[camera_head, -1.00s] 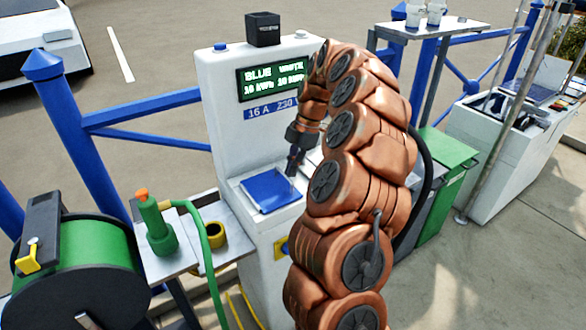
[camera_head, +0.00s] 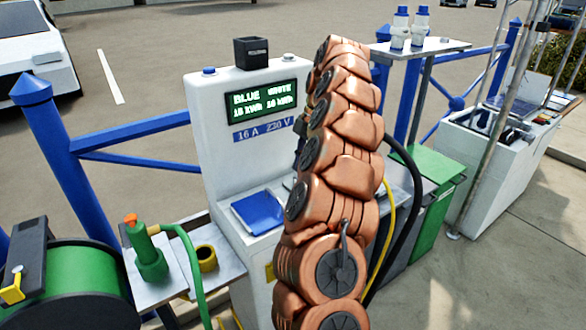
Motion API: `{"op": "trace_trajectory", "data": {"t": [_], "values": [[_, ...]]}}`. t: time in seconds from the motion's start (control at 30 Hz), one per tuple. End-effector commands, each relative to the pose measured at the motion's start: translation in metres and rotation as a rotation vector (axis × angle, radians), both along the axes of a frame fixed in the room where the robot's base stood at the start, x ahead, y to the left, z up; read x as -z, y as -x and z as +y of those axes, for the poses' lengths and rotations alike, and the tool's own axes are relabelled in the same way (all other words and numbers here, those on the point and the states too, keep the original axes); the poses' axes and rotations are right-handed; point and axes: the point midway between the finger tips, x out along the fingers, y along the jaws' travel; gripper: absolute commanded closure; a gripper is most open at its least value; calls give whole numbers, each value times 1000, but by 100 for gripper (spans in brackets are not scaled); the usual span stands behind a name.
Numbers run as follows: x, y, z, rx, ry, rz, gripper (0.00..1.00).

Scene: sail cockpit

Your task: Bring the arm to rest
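My copper-coloured arm (camera_head: 335,185) stands nearly upright in the right middle of the head view, in front of the white pedestal (camera_head: 235,130). Its upper links are folded close together. My gripper does not show in the current frame; it is hidden behind the arm's links. I cannot tell whether it holds anything.
The pedestal carries a lit display (camera_head: 262,100) and a blue flap (camera_head: 258,212). A green hose nozzle (camera_head: 147,252) stands on a shelf at left, near a green reel (camera_head: 85,285). White and blue bottles (camera_head: 419,28) stand on a shelf behind.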

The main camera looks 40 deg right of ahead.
Motion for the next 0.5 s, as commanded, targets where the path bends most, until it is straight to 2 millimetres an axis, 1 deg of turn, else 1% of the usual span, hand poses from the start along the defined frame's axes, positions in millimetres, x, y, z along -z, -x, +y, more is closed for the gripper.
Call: {"op": "trace_trajectory", "data": {"t": [0.03, 0.1, 0.23, 0.5], "values": [[-3, 0, -6, 4, 2, -1, 100], [-8, 2, -11, 5, 2, 1, 100], [-11, 2, -19, 3, 3, 2, 100], [-12, 3, -26, 2, 0, 1, 100]]}}
